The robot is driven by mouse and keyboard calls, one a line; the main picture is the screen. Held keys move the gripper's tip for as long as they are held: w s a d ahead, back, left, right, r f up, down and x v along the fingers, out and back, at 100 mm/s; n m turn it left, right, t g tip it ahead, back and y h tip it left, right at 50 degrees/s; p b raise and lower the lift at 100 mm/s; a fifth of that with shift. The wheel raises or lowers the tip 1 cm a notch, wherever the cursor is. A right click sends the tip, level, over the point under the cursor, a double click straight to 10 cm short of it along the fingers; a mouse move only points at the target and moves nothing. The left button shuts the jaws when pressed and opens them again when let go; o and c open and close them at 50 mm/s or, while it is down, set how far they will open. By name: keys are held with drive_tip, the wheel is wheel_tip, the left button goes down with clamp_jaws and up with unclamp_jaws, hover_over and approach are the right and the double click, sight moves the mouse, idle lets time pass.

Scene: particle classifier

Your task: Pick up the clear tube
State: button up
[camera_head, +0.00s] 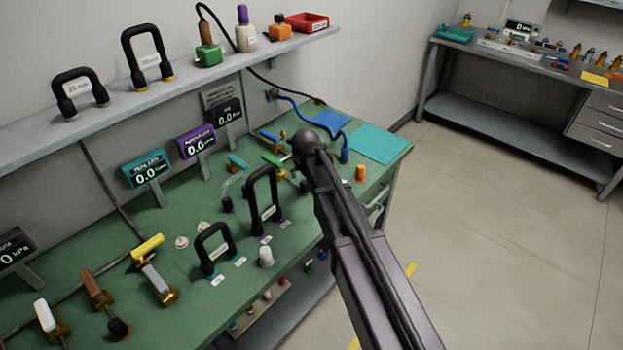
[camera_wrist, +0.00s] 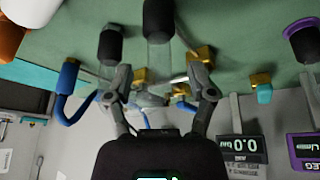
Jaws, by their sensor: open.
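In the wrist view, my gripper (camera_wrist: 159,78) is open, with its two fingers spread apart and nothing seen clasped between them. A see-through, pale tube section (camera_wrist: 158,54) shows beyond the fingertips, in line with a black cylinder (camera_wrist: 158,20); it appears to be the clear tube, and contact is not visible. In the head view, a faint clear curved piece (camera_head: 231,184) shows on the green bench, beside a black fitting (camera_head: 228,204); I cannot tell if it is the same thing. My dark arm reaches over the bench there and hides the fingers.
Black-handled loops (camera_head: 262,193) stand on the green bench (camera_head: 205,325) near my arm. A blue hose (camera_head: 318,113), brass valves and an orange cylinder (camera_head: 360,173) are close by. Display stands (camera_head: 147,172) line the back, under a grey shelf (camera_head: 100,113).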

drive_tip(key=shift+w+f, duration=0.15)
drive_tip(key=shift+f, duration=0.2)
idle(0.4)
clamp_jaws()
